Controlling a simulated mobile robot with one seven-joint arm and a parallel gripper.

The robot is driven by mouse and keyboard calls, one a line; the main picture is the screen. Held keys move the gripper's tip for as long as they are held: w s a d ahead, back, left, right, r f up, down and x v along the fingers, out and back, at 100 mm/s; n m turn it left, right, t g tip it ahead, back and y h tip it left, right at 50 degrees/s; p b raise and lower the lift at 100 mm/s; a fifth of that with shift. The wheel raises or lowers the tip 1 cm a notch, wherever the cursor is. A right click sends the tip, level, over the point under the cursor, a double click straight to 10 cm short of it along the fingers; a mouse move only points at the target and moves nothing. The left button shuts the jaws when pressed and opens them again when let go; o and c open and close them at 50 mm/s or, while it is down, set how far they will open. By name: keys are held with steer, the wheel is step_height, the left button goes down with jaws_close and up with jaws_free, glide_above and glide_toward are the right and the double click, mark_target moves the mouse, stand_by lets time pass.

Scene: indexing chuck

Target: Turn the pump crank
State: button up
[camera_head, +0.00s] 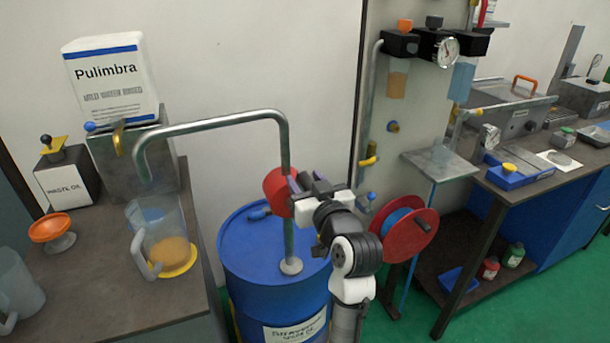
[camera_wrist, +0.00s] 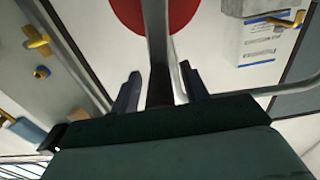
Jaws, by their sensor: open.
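The pump has a red round body (camera_head: 276,190) on a grey upright pipe (camera_head: 287,240) that rises from the blue drum (camera_head: 250,240). A small blue grip (camera_head: 260,213) shows beside the pump, low and left of the pipe; it seems to be the crank's handle. My gripper (camera_head: 302,186) is open at the pump's right side, partly covering it. In the wrist view, the red body (camera_wrist: 178,14) shows at the top. A grey bar runs down from it to a dark part between my open fingers (camera_wrist: 160,92). I cannot tell whether they touch it.
A bent spout pipe (camera_head: 210,124) reaches left from the pump over a clear jug (camera_head: 160,235) on the left bench. A red hose reel (camera_head: 405,235) stands close to my arm's right. A panel with a gauge (camera_head: 447,48) stands behind.

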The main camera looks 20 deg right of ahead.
steer(key=shift+w, duration=0.5)
jaws_close()
steer(key=shift+w+a, duration=0.1)
steer(key=shift+a, duration=0.05)
